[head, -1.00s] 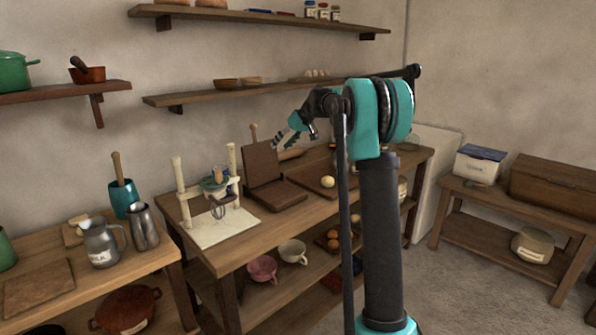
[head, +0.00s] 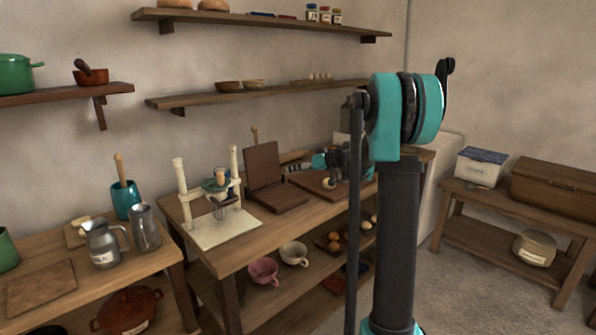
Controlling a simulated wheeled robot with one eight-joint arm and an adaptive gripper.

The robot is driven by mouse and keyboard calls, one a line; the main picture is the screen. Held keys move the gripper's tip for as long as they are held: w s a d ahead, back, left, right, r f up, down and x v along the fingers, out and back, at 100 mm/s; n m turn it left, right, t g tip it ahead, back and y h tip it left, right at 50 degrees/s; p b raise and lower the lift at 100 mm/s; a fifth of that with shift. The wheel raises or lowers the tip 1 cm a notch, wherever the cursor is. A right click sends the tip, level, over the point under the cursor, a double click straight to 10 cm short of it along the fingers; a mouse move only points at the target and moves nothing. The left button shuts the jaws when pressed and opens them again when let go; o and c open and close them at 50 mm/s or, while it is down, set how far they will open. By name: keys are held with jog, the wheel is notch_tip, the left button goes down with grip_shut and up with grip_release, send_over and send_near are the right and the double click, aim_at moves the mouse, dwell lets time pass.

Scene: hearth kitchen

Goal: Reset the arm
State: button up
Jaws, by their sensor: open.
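My arm rises in front of the workbench (head: 225,262), its upper part teal and black. My gripper (head: 293,162) is small in the head view, low over the back of the bench, with its fingers pointing left. It is open. A pale round item (head: 328,184) lies on the dark wooden board (head: 305,181) just below and right of the gripper. I cannot tell whether the fingers touch anything behind them. Part of the bench's right end is hidden by my arm.
A hinged dark wooden press (head: 264,165) and a white stand with a whisk (head: 208,230) stand left of the gripper. A side table (head: 465,210) with boxes stands at right. Floor between is free.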

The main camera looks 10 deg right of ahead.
jog(key=shift+s+f, duration=0.1)
jog(key=shift+s, duration=0.05)
jog(key=s+d+f+m+g+h, duration=0.1)
jog(key=s+f, duration=0.5)
jog(key=s, duration=0.8)
jog(key=s+d+f+m+g+h, duration=0.2)
jog(key=s+f+h, duration=0.3)
jog(key=s, duration=1)
jog(key=s+d+f+m+g+h, duration=0.1)
jog(key=s+d+f+m+h, duration=0.2)
jog(key=s+f, duration=0.5)
jog(key=s, duration=0.7)
jog(key=shift+s+d+f+h, duration=0.2)
jog(key=shift+d+h, duration=0.1)
jog(key=shift+h, duration=0.1)
